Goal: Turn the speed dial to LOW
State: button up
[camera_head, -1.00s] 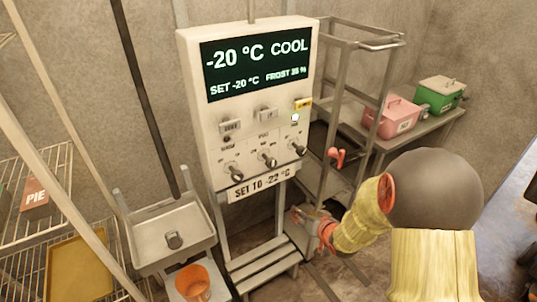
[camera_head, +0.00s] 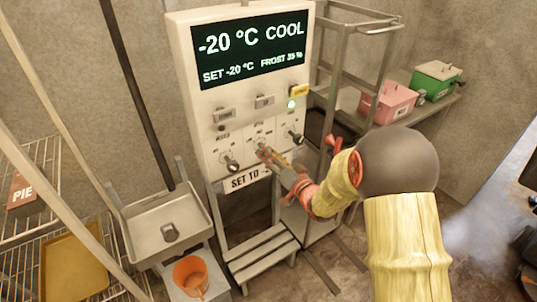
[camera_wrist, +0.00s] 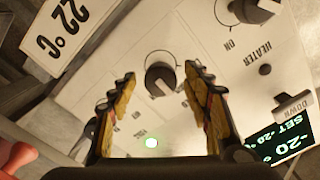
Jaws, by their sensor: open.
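The speed dial, a dark round knob, appears to be the middle one of three on the white control panel (camera_head: 206,85). In the wrist view a dark knob (camera_wrist: 160,78), apparently this dial, lies between the two fingertips. Its small labels and pointer setting are too unclear to read. My gripper (camera_head: 262,153) is in front of the middle knob and partly hides it in the head view. In the wrist view my gripper (camera_wrist: 160,83) is open, with a yellow-and-black finger on each side of the knob and visible gaps. I cannot tell its depth from the panel.
The left knob (camera_head: 230,163), beside the HEATER label in the wrist view, and the right knob (camera_head: 294,137) flank the middle one. A sign (camera_head: 243,181) hangs below. A metal rack (camera_head: 327,85) stands close on the right. A green lamp (camera_head: 292,104) is lit.

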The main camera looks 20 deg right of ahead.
jog(key=shift+w+a, duration=0.2)
jog(key=shift+w, duration=0.4)
jog(key=c, duration=0.3)
jog(key=c, duration=0.8)
jog(key=shift+c, duration=0.3)
jog(key=shift+n+b, duration=0.4)
jog(key=shift+b, duration=0.1)
jog(key=n+b, duration=0.3)
jog(key=shift+f+n, duration=0.1)
jog(key=shift+n, duration=0.3)
jog(key=n+b, duration=0.5)
jog(key=shift+n, duration=0.3)
